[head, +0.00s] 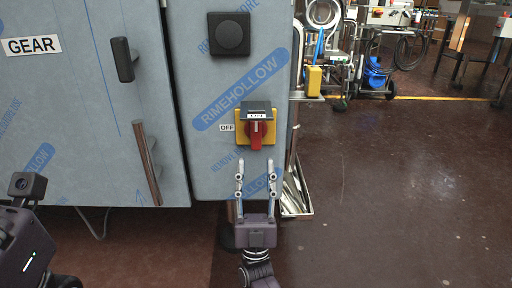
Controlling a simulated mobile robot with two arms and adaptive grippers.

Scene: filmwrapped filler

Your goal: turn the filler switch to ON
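The filler switch (256,133) is a red rotary handle on a yellow plate, on the front of a film-wrapped grey cabinet. The handle points down. An OFF label (227,128) sits to its left, and a small label sits above the handle under a dark grey hood. My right gripper (256,181) is just below the switch in the picture, fingers pointing up and spread apart, with nothing between them. I cannot tell its depth from the panel. On the left, part of my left arm shows at the lower edge; its fingers are out of view.
A black square knob (229,34) sits above the switch. The left door has a black latch (124,60), a copper-coloured bar handle (147,163) and a GEAR label (31,45). A metal tray (296,190) stands right of the cabinet. The brown floor at right is clear.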

